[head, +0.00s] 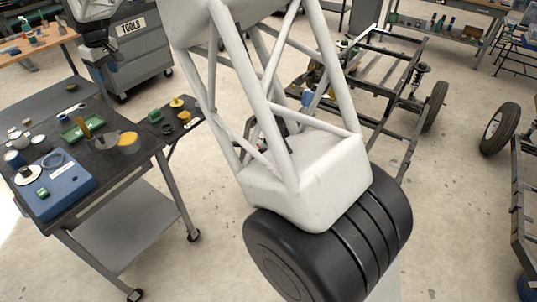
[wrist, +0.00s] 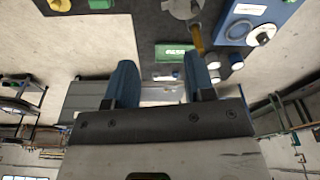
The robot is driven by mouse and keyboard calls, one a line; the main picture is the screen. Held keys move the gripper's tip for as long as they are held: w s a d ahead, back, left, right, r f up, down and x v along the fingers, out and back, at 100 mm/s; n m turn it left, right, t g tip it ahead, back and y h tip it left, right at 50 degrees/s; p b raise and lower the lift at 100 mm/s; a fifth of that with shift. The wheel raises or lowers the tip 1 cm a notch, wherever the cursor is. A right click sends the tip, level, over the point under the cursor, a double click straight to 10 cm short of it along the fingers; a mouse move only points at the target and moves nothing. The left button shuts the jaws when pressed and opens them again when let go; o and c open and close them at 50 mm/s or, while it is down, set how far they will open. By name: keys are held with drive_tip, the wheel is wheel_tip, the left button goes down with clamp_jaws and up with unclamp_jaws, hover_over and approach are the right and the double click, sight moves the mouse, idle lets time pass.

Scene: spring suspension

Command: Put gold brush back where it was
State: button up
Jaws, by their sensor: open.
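A gold-brown upright stick (head: 84,129), which looks like the gold brush, stands at the green tray (head: 70,134) on the dark worktable (head: 107,176). It also shows in the wrist view (wrist: 196,39), beside the green tray (wrist: 172,52). I cannot tell whether it rests in the tray or just behind it. My gripper (wrist: 160,84) is open, with two blue fingers wide apart and nothing between them. In the head view, my gripper's dark hand hangs at the upper left, near the table's far edge. The brush is apart from the fingers.
A blue device (head: 55,190) and several small jars crowd the table's left side. A side shelf (head: 176,122) holds yellow and green pieces. A grey tool cabinet (head: 138,57) stands behind.

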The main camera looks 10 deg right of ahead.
drive_tip(key=s+d+r+m, duration=0.25)
drive_tip(key=s+d, duration=0.35)
drive_tip(key=d, duration=0.5)
drive_tip(key=s+d+r+m+t, duration=0.1)
drive_tip(key=s+d+r, duration=0.4)
drive_tip(key=d, duration=0.6)
drive_tip(key=s+d+r+m, duration=0.2)
drive_tip(key=s+d, duration=0.5)
drive_tip(key=d, duration=0.5)
drive_tip(key=s+d+f+m, duration=0.2)
drive_tip(key=s+d, duration=0.4)
drive_tip(key=s, duration=0.4)
drive_tip(key=s+d+f+m+h, duration=0.1)
drive_tip(key=s+d+f+m, duration=0.1)
drive_tip(key=s+d, duration=0.5)
drive_tip(key=s+d+f+m, duration=0.2)
drive_tip(key=s+d+f, duration=0.2)
drive_tip(key=s, duration=1)
drive_tip(key=shift+s+d+f+t, duration=0.15)
drive_tip(key=shift+s+d+t, duration=0.2)
drive_tip(key=shift+d, duration=0.85)
drive_tip(key=shift+w+h, duration=0.1)
drive_tip(key=shift+h, duration=0.2)
